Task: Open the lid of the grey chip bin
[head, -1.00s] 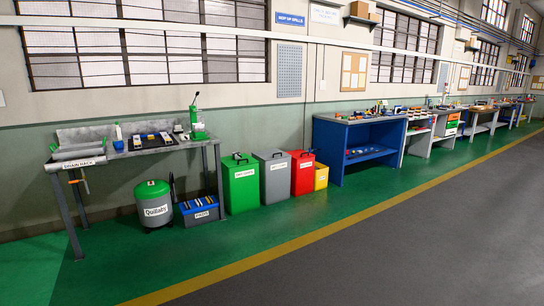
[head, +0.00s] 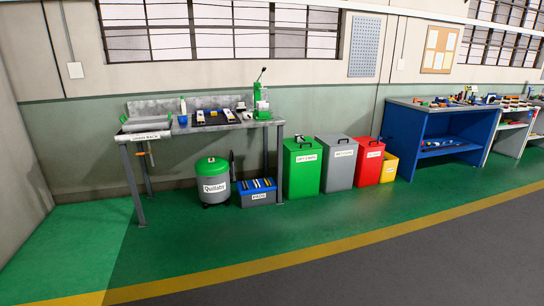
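The grey chip bin (head: 336,163) stands on the green floor in the head view, right of centre. It is between a green bin (head: 301,169) on its left and a red bin (head: 367,162) on its right. Its lid (head: 336,141) looks shut and has a dark handle on top. A white label is on its front; I cannot read it clearly. Neither of my grippers shows in the view.
A grey workbench (head: 200,130) with a green press (head: 261,102) stands left of the bins. A round Quilabs container (head: 214,184) and a blue box (head: 257,192) are beneath it. A yellow bin (head: 387,165) and a blue bench (head: 405,136) stand right. The floor in front is clear.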

